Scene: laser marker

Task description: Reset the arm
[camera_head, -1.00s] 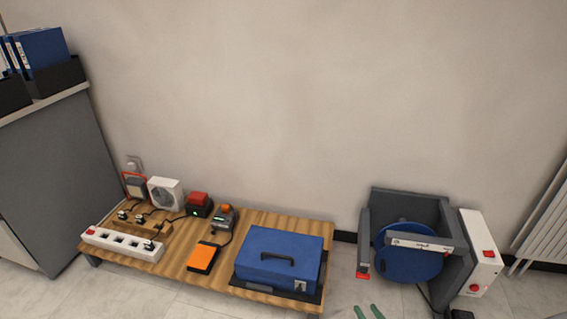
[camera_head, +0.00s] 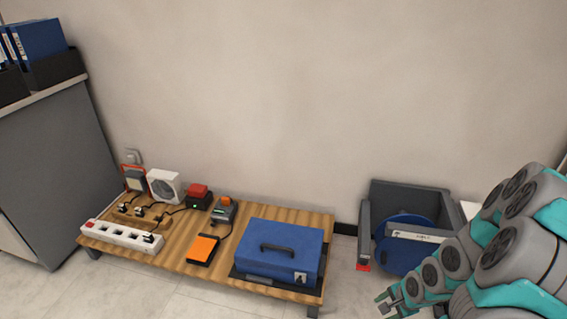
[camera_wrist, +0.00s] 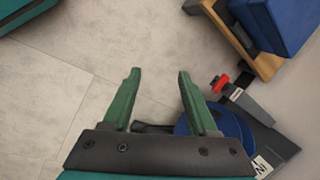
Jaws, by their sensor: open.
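My arm has entered the right side of the head view and covers part of the grey machine. My gripper (camera_head: 388,302) shows low in that view, in front of the machine. In the wrist view my gripper (camera_wrist: 157,75) has its two green fingers wide apart, with bare floor between their tips. It is open and holds nothing.
Tiled floor (camera_wrist: 60,75) is clear.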

